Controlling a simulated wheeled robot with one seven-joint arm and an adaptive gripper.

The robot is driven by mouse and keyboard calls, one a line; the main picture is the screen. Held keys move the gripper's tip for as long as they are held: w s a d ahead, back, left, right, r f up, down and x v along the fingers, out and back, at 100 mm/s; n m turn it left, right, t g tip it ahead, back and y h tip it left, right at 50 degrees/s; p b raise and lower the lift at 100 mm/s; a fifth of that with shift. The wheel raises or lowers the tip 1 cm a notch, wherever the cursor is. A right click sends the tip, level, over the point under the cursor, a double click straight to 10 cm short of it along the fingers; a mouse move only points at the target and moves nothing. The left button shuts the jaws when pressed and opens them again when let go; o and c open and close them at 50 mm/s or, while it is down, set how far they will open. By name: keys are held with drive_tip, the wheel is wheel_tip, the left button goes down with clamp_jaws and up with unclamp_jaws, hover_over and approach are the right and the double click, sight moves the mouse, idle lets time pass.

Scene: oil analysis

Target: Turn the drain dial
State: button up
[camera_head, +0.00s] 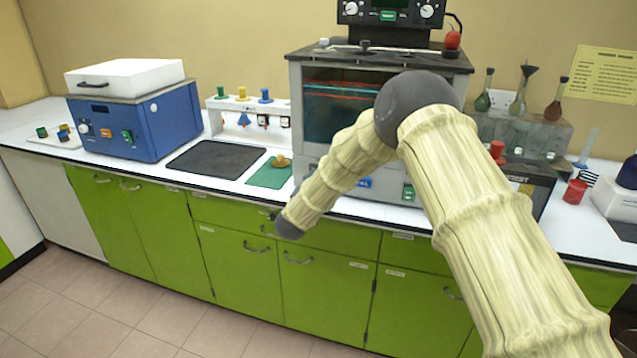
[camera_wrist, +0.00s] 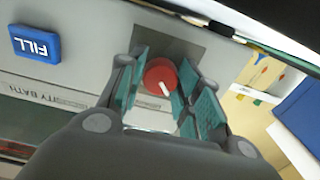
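The red drain dial (camera_wrist: 160,76) has a white pointer line and sits on a dark square plate on the grey bath panel in the wrist view. My gripper (camera_wrist: 163,60) is at the panel, with its teal finger pads on either side of the dial. Both pads appear very close to the dial's edges. I cannot tell whether they touch it. In the head view, the bath (camera_head: 328,105) stands on the counter. My arm reaches across its front, and I cannot make out the dial or the gripper fingers there.
The blue FILL button (camera_wrist: 35,44) is left of the dial in the wrist view. Green cabinets (camera_head: 240,270) lie below the white counter. A blue machine (camera_head: 140,122), a black mat (camera_head: 217,159) and a green mat (camera_head: 265,176) are to the left. Flasks (camera_head: 519,98) stand to the right.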

drive_tip(key=shift+o, duration=1.4)
drive_tip(key=v, duration=1.2)
